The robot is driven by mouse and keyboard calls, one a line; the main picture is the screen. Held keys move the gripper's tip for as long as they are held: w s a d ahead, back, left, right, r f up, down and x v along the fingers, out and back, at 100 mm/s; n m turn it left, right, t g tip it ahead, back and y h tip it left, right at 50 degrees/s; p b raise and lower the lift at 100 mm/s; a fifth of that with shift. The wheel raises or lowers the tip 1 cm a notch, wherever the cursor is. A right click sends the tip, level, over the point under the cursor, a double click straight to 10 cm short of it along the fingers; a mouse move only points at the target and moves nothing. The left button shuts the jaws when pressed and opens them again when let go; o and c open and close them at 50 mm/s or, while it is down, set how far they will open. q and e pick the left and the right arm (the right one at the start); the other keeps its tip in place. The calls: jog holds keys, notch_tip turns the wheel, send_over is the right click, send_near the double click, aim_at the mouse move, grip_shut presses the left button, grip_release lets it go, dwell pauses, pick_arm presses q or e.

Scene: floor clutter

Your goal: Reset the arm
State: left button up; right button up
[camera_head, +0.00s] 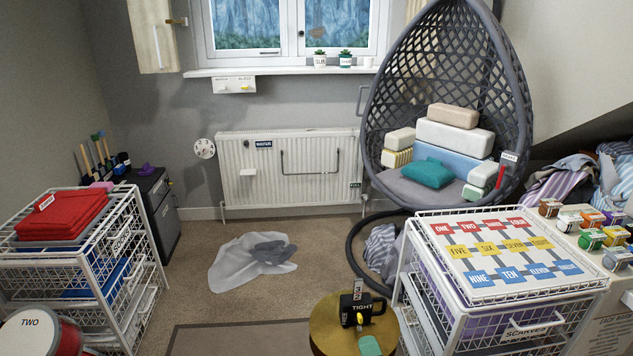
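Neither of my grippers nor my arms shows in the head view. The task names no object apart from the arm, and the arm's pose cannot be seen here.
White wire drawer units stand at left (140,262) and right (560,318). A round gold stool (325,335) holds a black item marked TIGHT (350,308). Pale and grey cloths (225,268) lie on the carpet. A hanging egg chair (378,130) is at back right. Carpet at centre (240,305) is clear.

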jog(key=s+a+n+g+y, duration=0.2)
jog(key=s+n+g+y, duration=0.45)
jog(key=s+n, duration=0.7)
jog(key=s+d+r+n+g+h, duration=0.1)
jog(key=s+d+n+g+h, duration=0.4)
jog(key=s+d+g+h, duration=0.6)
jog(key=s+a+f+t+y+p, duration=0.1)
jog(key=s+f+y, duration=0.1)
jog(key=f, duration=1)
jog(key=s+a+f+t+y+p, duration=0.1)
jog(key=f, duration=1.1)
pick_arm(q)
jog(key=r, duration=0.1)
jog(key=r+p, duration=0.2)
jog(key=r, duration=0.1)
jog(key=shift+s, duration=0.35)
pick_arm(e)
jog(key=s+d+f+g, duration=0.1)
jog(key=s+d+f, duration=0.2)
jog(key=s+f, duration=1.1)
jog(key=shift+s, duration=1.1)
